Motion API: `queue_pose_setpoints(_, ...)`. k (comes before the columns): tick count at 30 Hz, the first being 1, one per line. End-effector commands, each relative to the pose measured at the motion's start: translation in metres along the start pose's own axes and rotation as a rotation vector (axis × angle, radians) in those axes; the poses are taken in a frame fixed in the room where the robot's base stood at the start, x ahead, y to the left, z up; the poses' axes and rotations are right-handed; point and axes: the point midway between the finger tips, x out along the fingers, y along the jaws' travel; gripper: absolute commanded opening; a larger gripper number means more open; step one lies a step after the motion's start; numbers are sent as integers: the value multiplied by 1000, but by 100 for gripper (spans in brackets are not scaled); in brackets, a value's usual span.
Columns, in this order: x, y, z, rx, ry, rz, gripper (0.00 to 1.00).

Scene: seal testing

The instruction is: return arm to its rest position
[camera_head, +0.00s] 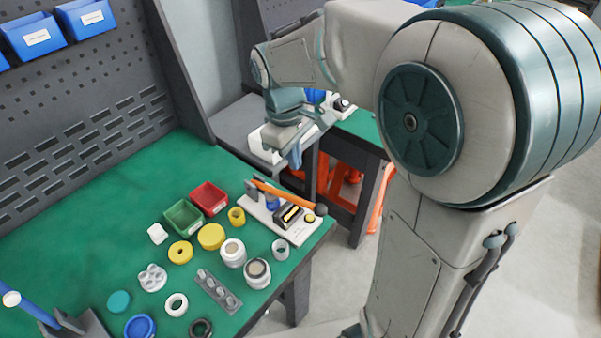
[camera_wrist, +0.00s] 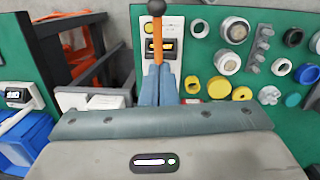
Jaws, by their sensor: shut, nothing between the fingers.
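My gripper (camera_head: 296,160) is above the back right corner of the green workbench (camera_head: 75,215), fingers pointing down, with my arm reaching from the right. In the wrist view my gripper (camera_wrist: 158,72) shows its two blue-grey fingers together with nothing between them. A white tester (camera_head: 283,216) with an orange lever (camera_head: 280,191) ending in a dark knob (camera_head: 321,209) stands on the bench below it. In the wrist view the lever (camera_wrist: 157,45) appears just beyond the fingertips; I cannot tell whether they touch.
A red bin (camera_head: 208,197) and a green bin (camera_head: 184,217) stand left of the tester. Several rings, caps and jars lie in front, including a white jar (camera_head: 257,273). A pegboard (camera_head: 85,125) rises behind. A second bench with orange items (camera_head: 345,172) stands beyond.

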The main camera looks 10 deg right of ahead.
Motion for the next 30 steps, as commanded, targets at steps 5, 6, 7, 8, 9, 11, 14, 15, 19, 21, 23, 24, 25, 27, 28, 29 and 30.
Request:
queue_pose_setpoints(5, -17, 0, 0, 1, 0, 0, 0)
queue_pose_setpoints(6, -19, 1, 0, 1, 0, 0, 0)
queue_pose_setpoints(7, -20, 1, 0, 1, 0, 0, 0)
queue_pose_setpoints(8, -21, 1, 0, 2, 0, 0, 0)
queue_pose_setpoints(9, -21, 1, 0, 2, 0, 0, 0)
queue_pose_setpoints(11, -21, 1, 2, 7, 1, 0, 0)
queue_pose_setpoints(14, -22, -1, 11, 46, 16, 3, 0)
queue_pose_setpoints(15, -23, -2, 18, 76, 27, 4, 0)
queue_pose_setpoints(19, -23, -11, 52, 230, 86, 11, 0)
queue_pose_setpoints(21, -20, -18, 72, 333, 124, 14, 0)
queue_pose_setpoints(23, -17, -25, 88, 420, 158, 14, 0)
queue_pose_setpoints(24, -14, -29, 98, 478, 180, 14, 0)
queue_pose_setpoints(25, -12, -33, 105, 518, 195, 14, 0)
queue_pose_setpoints(27, -6, -40, 120, 604, 228, 13, 0)
queue_pose_setpoints(28, -4, -43, 125, 637, 241, 11, 0)
queue_pose_setpoints(29, -2, -46, 129, 667, 252, 10, 0)
queue_pose_setpoints(30, 1, -49, 134, 702, 266, 9, 0)
